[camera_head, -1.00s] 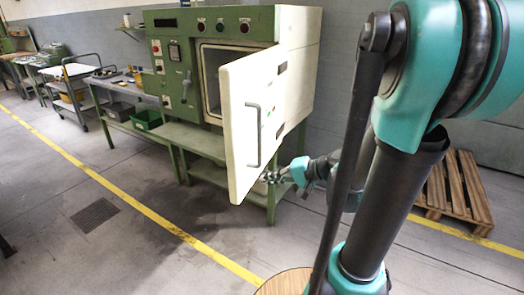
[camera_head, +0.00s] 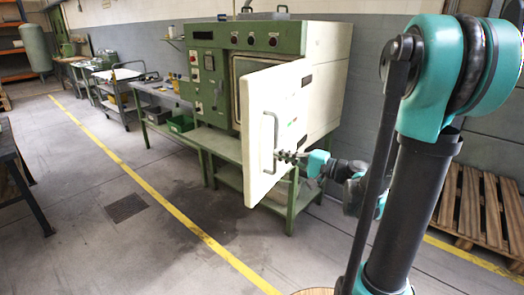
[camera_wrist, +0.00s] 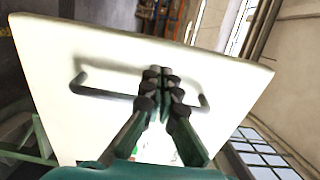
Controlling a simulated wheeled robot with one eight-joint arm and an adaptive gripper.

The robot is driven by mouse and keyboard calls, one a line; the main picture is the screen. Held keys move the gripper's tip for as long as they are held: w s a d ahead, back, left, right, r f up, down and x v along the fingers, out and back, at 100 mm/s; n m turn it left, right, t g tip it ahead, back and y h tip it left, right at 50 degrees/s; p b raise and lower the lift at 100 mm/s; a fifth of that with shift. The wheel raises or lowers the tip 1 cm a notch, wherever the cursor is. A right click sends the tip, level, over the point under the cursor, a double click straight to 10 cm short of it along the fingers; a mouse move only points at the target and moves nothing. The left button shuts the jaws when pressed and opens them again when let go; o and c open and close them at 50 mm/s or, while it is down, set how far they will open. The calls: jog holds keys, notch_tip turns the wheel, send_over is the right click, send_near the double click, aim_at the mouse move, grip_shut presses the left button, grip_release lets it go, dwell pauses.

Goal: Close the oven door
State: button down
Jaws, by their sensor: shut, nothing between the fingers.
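The oven (camera_head: 215,75) is a green cabinet with a white side. Its white door (camera_head: 258,100) stands partly open, swung out toward the camera, with part of the opening visible behind it. A dark bar handle (camera_head: 275,120) is on the door's outer face. My gripper (camera_head: 281,156) is shut and empty at the outer face, near the handle's lower part.
The oven stands on a green bench (camera_head: 225,146). A trolley (camera_head: 120,95) and side tables are at the left. The floor in front (camera_head: 180,245) is clear, crossed by a yellow line.

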aim_at(254, 147)
jog(key=x, duration=0.7)
jog(key=shift+w+a, duration=0.1)
jog(key=shift+a, duration=0.1)
jog(key=shift+a, duration=0.1)
